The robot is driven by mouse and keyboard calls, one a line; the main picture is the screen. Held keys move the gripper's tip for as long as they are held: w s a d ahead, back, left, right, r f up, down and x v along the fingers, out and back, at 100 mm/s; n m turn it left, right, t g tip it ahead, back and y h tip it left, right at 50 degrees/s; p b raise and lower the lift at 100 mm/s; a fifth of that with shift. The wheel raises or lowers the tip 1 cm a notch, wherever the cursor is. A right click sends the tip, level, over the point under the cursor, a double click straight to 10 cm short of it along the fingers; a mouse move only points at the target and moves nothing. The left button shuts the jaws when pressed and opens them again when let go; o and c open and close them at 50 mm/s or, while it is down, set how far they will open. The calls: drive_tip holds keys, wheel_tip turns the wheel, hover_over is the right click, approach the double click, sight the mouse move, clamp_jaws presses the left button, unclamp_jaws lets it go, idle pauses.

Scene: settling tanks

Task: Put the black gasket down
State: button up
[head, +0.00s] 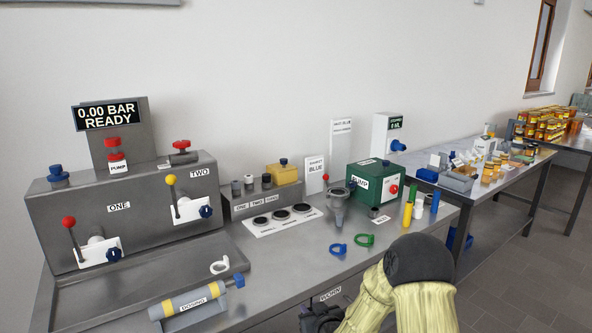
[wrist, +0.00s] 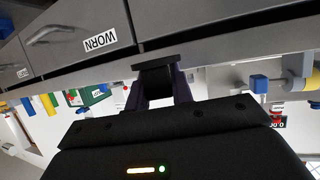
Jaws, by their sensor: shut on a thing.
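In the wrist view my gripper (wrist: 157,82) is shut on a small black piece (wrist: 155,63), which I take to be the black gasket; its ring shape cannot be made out. It is held in front of the bench's drawer fronts, close to the bench edge. In the head view the dark gripper (head: 318,319) shows at the bottom edge, by the drawer label WORN (head: 330,294). The held piece cannot be told apart there.
A grey press block (head: 140,205) with levers stands left. A funnel (head: 338,200) and green pump (head: 372,185) stand behind. Bare bench lies around the coloured rings.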

drive_tip(key=s+d+f+m+h, duration=0.2)
drive_tip(key=s+d+f, duration=0.1)
drive_tip(key=d+f, duration=0.35)
drive_tip(key=s+d+f+m+h, duration=0.2)
drive_tip(key=s+d+f, duration=0.25)
drive_tip(key=f, duration=0.35)
drive_tip(key=s+r+p, duration=0.3)
drive_tip(key=r+p, duration=0.9)
drive_tip(key=r, duration=0.3)
drive_tip(key=shift+s+t, duration=0.2)
drive_tip(key=shift+t, duration=0.2)
drive_tip(key=shift+d+f, duration=0.1)
drive_tip(key=shift+d, duration=0.1)
